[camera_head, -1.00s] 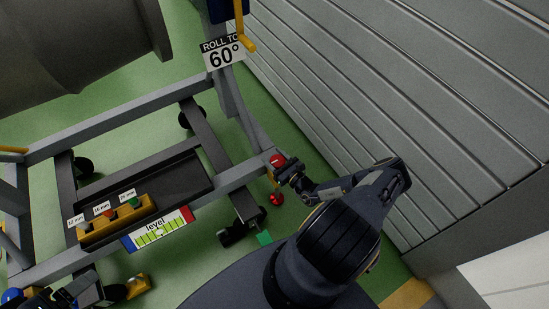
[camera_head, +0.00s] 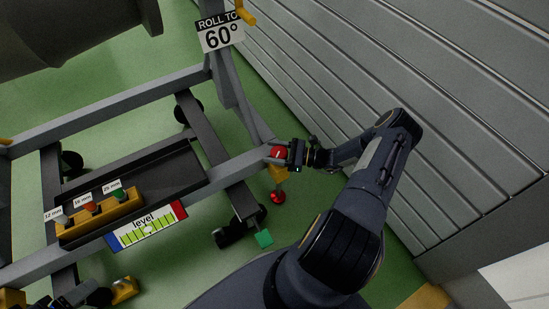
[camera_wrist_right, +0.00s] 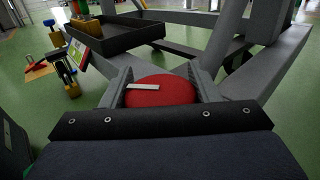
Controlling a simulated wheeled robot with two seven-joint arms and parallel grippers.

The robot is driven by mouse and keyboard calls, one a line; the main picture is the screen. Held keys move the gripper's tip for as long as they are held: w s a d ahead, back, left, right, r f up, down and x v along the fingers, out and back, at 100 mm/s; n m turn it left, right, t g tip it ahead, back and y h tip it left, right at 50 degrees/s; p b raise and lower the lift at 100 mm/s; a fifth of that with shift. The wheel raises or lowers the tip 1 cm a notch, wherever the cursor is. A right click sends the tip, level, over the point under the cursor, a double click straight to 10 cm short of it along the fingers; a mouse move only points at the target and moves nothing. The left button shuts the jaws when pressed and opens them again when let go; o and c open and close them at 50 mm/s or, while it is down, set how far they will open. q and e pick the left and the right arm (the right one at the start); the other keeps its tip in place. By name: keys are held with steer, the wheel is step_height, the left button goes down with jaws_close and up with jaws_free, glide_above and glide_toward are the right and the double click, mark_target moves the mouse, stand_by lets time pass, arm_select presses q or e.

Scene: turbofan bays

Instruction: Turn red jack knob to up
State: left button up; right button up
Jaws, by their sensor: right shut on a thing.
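The red jack knob (camera_head: 277,152) sits at the right corner of the grey stand frame in the head view. In the right wrist view the round red knob (camera_wrist_right: 162,92) lies between my two grey fingers, with a white pointer bar on its face lying nearly level and toward the left. My right gripper (camera_head: 285,154) is shut on the knob, coming from the right. The level gauge (camera_head: 147,227), a strip with blue and red ends, is on the frame's front beam. Dark parts of my left arm show at the bottom left; its jaws are unclear.
A red part (camera_head: 278,197) is below the knob. A grey ribbed wall (camera_head: 390,75) stands close on the right.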

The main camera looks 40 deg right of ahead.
steer(key=n+g+y+b, duration=0.1)
steer(key=n+g+b, duration=0.1)
steer(key=n+g+y+b, duration=0.1)
steer(key=g+y+b, duration=0.1)
steer(key=g+b, duration=0.1)
steer(key=n+g+y+b, duration=0.1)
steer(key=n+g+b, duration=0.1)
steer(key=shift+s+a+f+n+y, duration=0.25)
steer(key=shift+s+f+n+y, duration=0.05)
steer(key=shift+f+y, duration=0.1)
steer(key=g, duration=0.1)
steer(key=n+g+b, duration=0.1)
steer(key=shift+s+r+n+g+y+b, duration=0.15)
steer(key=shift+n+g+y+b, duration=0.15)
steer(key=shift+g, duration=0.1)
steer(key=shift+s+r+n+g+b, duration=0.15)
steer(key=shift+n+g+b, duration=0.15)
steer(key=shift+n+g, duration=0.6)
steer(key=shift+s+n+g, duration=0.1)
steer(key=shift+n+g, duration=0.5)
steer(key=shift+g, duration=0.8)
steer(key=shift+r+g, duration=0.1)
steer(key=shift+g, duration=0.2)
steer(key=o, duration=1)
